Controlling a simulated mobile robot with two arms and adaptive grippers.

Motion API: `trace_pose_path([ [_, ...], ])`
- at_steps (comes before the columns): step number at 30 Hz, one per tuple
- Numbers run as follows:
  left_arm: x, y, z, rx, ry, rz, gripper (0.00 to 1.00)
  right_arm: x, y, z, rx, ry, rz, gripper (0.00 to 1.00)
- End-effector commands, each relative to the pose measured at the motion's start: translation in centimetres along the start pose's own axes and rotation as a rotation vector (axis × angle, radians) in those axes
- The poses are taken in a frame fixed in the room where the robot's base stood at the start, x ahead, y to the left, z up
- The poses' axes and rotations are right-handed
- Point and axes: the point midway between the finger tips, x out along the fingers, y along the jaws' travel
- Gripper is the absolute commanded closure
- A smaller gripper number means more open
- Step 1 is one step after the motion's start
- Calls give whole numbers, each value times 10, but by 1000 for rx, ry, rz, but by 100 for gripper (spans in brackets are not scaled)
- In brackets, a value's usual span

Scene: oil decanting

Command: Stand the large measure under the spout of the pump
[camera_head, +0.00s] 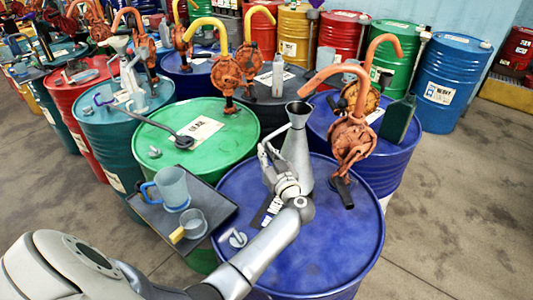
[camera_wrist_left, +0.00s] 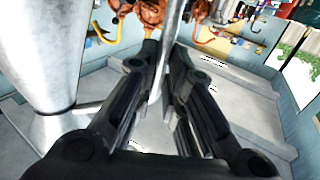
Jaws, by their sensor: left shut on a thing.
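The large measure (camera_head: 298,150) is a tall grey metal cone with a flared mouth, upright over the blue drum (camera_head: 335,245). My left gripper (camera_head: 268,157) is shut on its handle, on the measure's left side. In the left wrist view the handle is a thin upright strip (camera_wrist_left: 171,35) between the fingers (camera_wrist_left: 165,80), and the measure's body (camera_wrist_left: 45,50) is at left. The rusty orange pump (camera_head: 350,140) stands just to the right; its spout (camera_head: 322,78) ends close above the measure's mouth. My arm partly hides the measure's base, so I cannot tell whether it touches the drum. My right gripper is not in view.
A dark tray (camera_head: 150,213) to the left bears a blue-grey jug (camera_head: 172,187) and a small cup with a yellow handle (camera_head: 192,221). A green drum (camera_head: 235,120) carries a dark ladle-like tool (camera_head: 184,142). The front right of the blue drum top is clear.

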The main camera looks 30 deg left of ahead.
Motion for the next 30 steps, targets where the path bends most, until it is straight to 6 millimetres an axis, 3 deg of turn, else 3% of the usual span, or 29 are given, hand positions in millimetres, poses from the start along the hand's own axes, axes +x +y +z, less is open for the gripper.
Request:
trace_pose_path([
  [12,1,1,1,-9,7,0,100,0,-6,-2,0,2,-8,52],
  [13,0,0,4,-2,1,0,85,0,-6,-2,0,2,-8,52],
  [17,0,0,4,-2,1,0,68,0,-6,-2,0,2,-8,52],
  [28,0,0,1,-3,2,1,67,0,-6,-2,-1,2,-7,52],
  [30,-7,1,4,-3,-1,3,67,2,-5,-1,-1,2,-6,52],
])
